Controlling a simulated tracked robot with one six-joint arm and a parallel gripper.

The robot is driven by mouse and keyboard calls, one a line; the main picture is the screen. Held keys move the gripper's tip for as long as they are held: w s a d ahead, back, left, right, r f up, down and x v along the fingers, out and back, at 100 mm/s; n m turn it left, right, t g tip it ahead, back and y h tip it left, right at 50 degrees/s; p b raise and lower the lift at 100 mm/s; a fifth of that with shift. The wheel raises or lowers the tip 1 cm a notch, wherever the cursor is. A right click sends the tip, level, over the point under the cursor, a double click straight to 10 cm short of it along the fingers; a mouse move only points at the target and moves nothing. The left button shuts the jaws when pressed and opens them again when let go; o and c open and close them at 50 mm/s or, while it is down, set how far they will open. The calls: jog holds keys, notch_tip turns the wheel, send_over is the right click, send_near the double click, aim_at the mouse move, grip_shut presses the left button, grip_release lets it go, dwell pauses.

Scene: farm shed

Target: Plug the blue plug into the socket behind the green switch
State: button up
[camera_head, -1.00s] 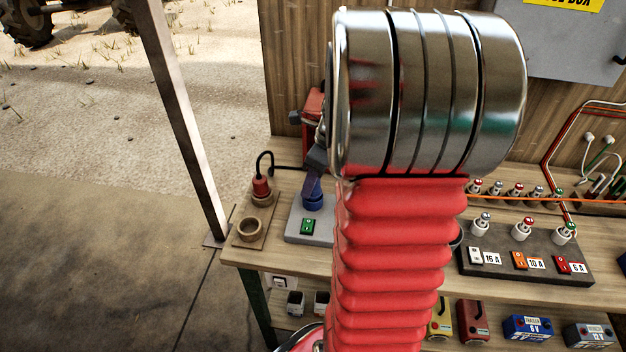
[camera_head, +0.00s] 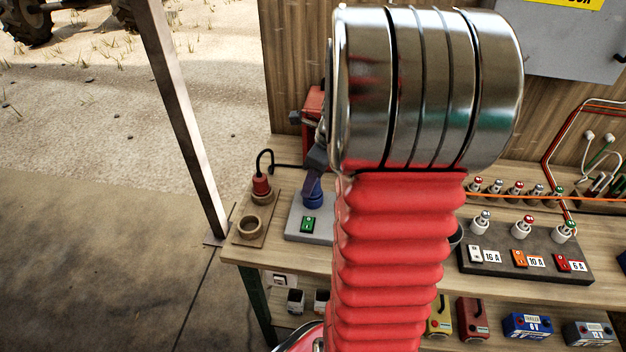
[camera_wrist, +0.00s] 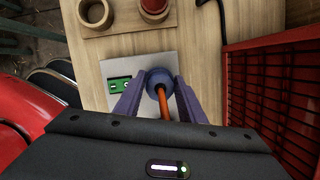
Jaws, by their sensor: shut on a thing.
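The blue plug (camera_wrist: 158,79) with an orange cable sits between the two fingers of my gripper (camera_wrist: 153,97) in the wrist view. The fingers are shut on it. It is over the grey plate (camera_wrist: 146,67), beside the green switch (camera_wrist: 118,85). In the head view, the plug (camera_head: 313,200) stands just behind the green switch (camera_head: 308,224) on the plate (camera_head: 296,231), with my gripper (camera_head: 314,184) above it. The socket is hidden under the plug; I cannot tell how deep the plug sits.
A red plug (camera_head: 261,186) and a round wooden ring (camera_head: 249,228) are left of the plate. A red slatted box (camera_wrist: 270,100) stands close beside my gripper. A dark board with several switches (camera_head: 520,258) is at the right of the bench.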

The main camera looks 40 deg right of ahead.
jog(key=shift+f, duration=0.1)
dwell(0.5)
jog(key=o, duration=1.1)
jog(key=shift+o, duration=0.2)
jog(key=shift+r, duration=4.5)
